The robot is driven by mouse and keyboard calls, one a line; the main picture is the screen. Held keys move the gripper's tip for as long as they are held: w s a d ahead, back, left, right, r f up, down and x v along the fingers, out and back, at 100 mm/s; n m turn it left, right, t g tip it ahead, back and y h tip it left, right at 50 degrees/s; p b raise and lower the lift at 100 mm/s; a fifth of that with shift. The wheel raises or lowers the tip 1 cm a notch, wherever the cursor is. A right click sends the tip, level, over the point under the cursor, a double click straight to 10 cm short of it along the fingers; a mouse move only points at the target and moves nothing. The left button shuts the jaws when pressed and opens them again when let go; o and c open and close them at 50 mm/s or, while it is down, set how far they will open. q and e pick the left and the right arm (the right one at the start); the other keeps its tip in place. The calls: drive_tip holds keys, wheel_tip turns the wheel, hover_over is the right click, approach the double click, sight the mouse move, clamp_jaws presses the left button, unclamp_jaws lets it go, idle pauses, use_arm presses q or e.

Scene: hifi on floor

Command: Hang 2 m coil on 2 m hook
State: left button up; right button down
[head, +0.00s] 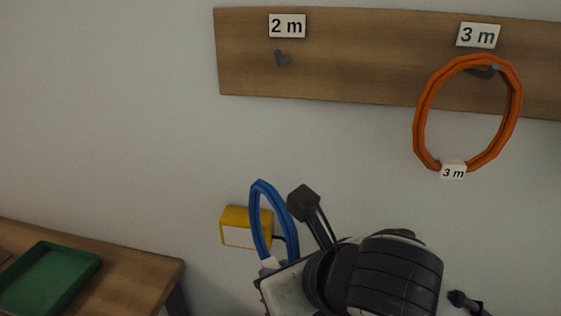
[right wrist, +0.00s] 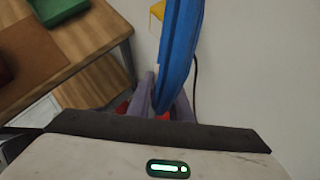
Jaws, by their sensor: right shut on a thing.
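A blue coil (head: 259,215) is held upright by my right gripper (head: 275,265), low in front of the wall in the head view. The coil (right wrist: 178,60) also rises between the fingers of my right gripper (right wrist: 163,112) in the right wrist view. Its label is not readable. The 2 m hook (head: 282,58) is grey and empty, on the wooden board under the 2 m sign (head: 287,26). The coil is well below the hook and slightly to its left. My left gripper is not in view.
An orange coil (head: 419,118) with a 3 m tag hangs on the hook under the 3 m sign (head: 478,35), right of the 2 m hook. A yellow box (head: 237,228) on the wall is partly behind the blue coil. A wooden table (head: 140,277) with a green tray (head: 88,268) stands at lower left.

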drive_tip(key=r+n+p, duration=0.1)
drive_tip(key=r, duration=0.2)
drive_tip(key=r+y+p, duration=0.1)
drive_tip(key=r, duration=0.3)
drive_tip(key=r+n+g+p, duration=0.1)
drive_tip(key=r, duration=0.2)
drive_tip(key=shift+w+a+r+n+y+p, duration=0.15)
drive_tip(key=shift+w+a+n+y+p, duration=0.15)
drive_tip(key=shift+a+y+p, duration=0.1)
wheel_tip(320, 180, up, 9)
drive_tip(key=n+p, duration=0.1)
drive_tip(key=p, duration=0.2)
hover_over(285, 213)
drive_tip(key=shift+w+a+f+g+y, duration=0.1)
drive_tip(key=shift+w+f+g+y, duration=0.1)
drive_tip(key=shift+w, duration=0.1)
drive_tip(key=shift+w+a+f+g+y, duration=0.1)
drive_tip(key=shift+w+g, duration=0.1)
drive_tip(key=shift+w, duration=0.1)
drive_tip(key=w, duration=0.3)
drive_tip(key=w+d+f, duration=0.1)
drive_tip(key=w, duration=0.2)
drive_tip(key=w+d+f, duration=0.1)
drive_tip(key=w, duration=0.2)
drive_tip(key=shift+f, duration=0.25)
